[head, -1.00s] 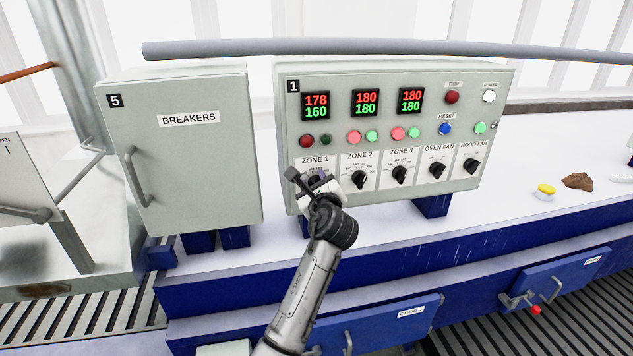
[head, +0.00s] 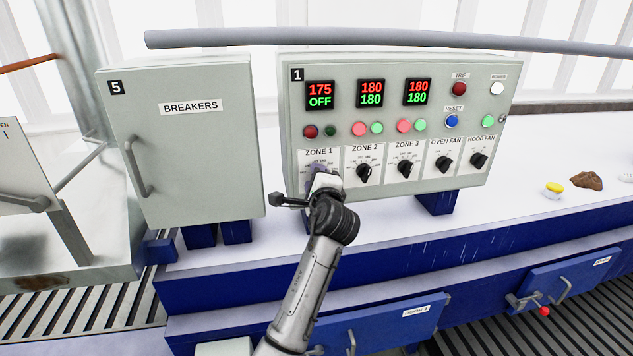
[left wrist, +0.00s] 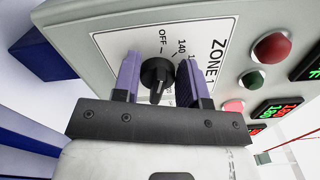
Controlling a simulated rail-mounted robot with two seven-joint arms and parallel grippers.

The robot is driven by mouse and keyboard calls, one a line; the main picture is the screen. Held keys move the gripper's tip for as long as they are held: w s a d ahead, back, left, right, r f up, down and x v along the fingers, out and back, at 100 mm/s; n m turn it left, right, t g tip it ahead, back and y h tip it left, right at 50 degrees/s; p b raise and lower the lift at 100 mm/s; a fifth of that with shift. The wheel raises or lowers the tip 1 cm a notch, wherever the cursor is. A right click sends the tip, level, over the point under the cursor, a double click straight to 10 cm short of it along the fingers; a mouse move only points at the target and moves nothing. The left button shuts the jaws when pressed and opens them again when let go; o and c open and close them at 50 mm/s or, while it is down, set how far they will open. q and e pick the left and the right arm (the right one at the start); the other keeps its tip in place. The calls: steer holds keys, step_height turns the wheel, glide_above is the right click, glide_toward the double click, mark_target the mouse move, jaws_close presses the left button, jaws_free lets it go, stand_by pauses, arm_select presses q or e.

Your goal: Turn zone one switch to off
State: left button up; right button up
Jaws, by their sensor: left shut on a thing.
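The zone one switch (left wrist: 157,72) is a black knob on a white plate (left wrist: 110,42) with OFF and 140 marks, seen in the left wrist view. My left gripper (left wrist: 160,82) has its two purple fingers on either side of this knob and is shut on it. In the head view my left gripper (head: 320,180) is at the panel and hides the knob. The zone one display (head: 320,95) reads 175 in red and OFF in green. My right gripper is not in view.
The control panel (head: 450,75) also carries the zone 2 knob (head: 364,173), zone 3 knob (head: 405,168) and two fan knobs to the right. A breakers cabinet (head: 190,150) stands at the left. A grey rail (head: 400,40) runs across above the panel.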

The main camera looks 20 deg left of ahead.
arm_select(q)
steer(key=shift+n, duration=0.4)
steer(key=o, duration=0.9)
steer(key=shift+s, duration=0.1)
steer(key=b+v, duration=0.4)
steer(key=v, duration=0.9)
steer(key=shift+s+d, duration=0.2)
steer(key=shift+s, duration=0.1)
